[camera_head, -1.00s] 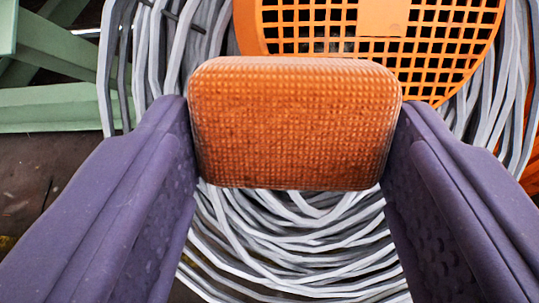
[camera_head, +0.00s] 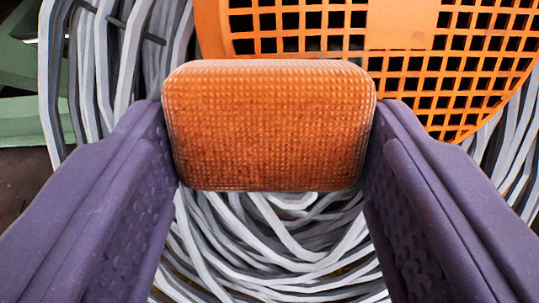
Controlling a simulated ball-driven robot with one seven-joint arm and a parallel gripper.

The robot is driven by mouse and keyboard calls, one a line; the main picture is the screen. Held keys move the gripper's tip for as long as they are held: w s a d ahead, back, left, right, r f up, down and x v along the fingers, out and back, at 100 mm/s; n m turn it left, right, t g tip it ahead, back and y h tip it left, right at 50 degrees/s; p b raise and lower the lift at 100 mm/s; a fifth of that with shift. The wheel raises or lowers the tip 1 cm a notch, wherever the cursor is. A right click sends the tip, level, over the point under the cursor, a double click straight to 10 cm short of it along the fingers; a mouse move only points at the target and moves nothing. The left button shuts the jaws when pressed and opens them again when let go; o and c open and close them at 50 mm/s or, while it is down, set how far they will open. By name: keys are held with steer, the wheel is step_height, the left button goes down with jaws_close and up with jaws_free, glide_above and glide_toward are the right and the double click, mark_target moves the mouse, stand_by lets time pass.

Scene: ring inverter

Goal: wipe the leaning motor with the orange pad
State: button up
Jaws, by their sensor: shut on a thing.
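The orange pad (camera_head: 268,125) is a rounded block with a fine bumpy texture, darker toward its lower part. My gripper (camera_head: 270,135) is shut on it, with one purple finger against its left side and the other against its right side. The pad is held level across the middle of the view. Behind it is an orange round grille (camera_head: 405,35) with square holes and a solid plate near its top. I cannot tell from this view whether the grille belongs to the leaning motor. No other motor body shows.
A large coil of grey cable (camera_head: 265,235) lies behind and below the pad and rises at the left and right. Green beams (camera_head: 25,120) stand at the left edge, with dark floor below them. Little free room shows around the coil.

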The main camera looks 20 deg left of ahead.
steer(key=shift+x, duration=1)
steer(key=shift+d+f, duration=0.15)
steer(key=d, duration=0.1)
steer(key=w+d, duration=0.1)
steer(key=d, duration=0.1)
steer(key=shift+w+d, duration=0.2)
steer(key=shift+w, duration=0.05)
steer(key=shift+a, duration=0.1)
steer(key=shift+s+a+p, duration=0.1)
steer(key=shift+s+a, duration=0.15)
steer(key=shift+a, duration=0.35)
steer(key=shift+s+a+p, duration=0.15)
steer(key=shift+s+a, duration=0.1)
steer(key=shift+a, duration=0.4)
steer(key=shift+s+a+p, duration=0.1)
steer(key=shift+s+a, duration=0.1)
steer(key=shift+a, duration=0.4)
